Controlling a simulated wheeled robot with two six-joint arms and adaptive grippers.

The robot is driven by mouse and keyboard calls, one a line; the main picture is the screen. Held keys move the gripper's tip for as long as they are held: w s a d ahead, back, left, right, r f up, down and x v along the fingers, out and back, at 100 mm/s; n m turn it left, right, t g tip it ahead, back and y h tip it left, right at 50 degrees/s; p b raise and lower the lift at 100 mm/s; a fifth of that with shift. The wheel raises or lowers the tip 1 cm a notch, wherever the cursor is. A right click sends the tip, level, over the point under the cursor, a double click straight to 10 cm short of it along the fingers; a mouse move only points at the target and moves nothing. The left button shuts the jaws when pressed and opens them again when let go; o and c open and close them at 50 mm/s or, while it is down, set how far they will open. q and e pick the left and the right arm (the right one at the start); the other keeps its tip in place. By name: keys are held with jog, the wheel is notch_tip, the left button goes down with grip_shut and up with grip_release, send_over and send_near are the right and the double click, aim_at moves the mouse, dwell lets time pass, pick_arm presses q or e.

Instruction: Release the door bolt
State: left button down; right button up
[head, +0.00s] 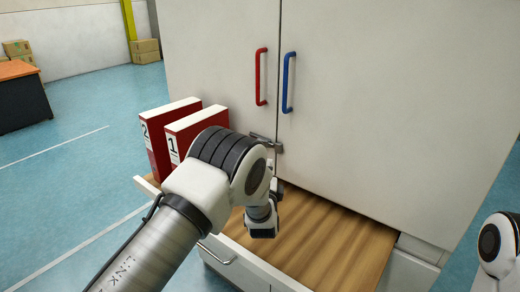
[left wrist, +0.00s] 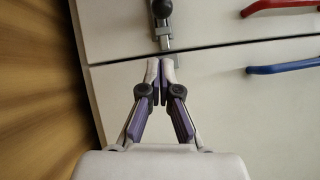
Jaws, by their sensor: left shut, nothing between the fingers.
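The door bolt (head: 266,142) is a small metal bar low on the white cabinet, at the seam between its two doors. In the left wrist view the bolt (left wrist: 165,42) has a dark round knob (left wrist: 162,8) at the top edge, and its bar reaches the door gap. My left gripper (left wrist: 160,68) is shut and empty, with its fingertips just below the bar's end, over the blue-handled door. Whether they touch the bar I cannot tell. In the head view my left arm hides most of this gripper. My right gripper is out of view.
A red handle (head: 261,77) is on the left door and a blue handle (head: 288,83) on the right. Two red binders (head: 170,125) stand left of my arm on the wooden ledge (head: 335,240), whose right part is clear. A drawer handle (head: 215,253) is below.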

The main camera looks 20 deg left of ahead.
pick_arm(q)
jog(key=w+a+p, duration=0.1)
jog(key=w+a, duration=0.1)
jog(key=w+a+r+p, duration=0.1)
jog(key=w+a, duration=0.1)
jog(key=shift+w+p, duration=0.1)
jog(key=shift+p, duration=0.25)
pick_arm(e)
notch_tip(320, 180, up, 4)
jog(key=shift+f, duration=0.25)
pick_arm(q)
jog(key=shift+d, duration=0.1)
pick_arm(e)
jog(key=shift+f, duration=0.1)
pick_arm(q)
jog(key=a+b, duration=0.1)
jog(key=a, duration=0.1)
jog(key=w+a+b, duration=0.1)
jog(key=shift+w+a+r+b, duration=0.1)
jog(key=shift+w+a+b, duration=0.1)
jog(key=shift+a+b, duration=0.2)
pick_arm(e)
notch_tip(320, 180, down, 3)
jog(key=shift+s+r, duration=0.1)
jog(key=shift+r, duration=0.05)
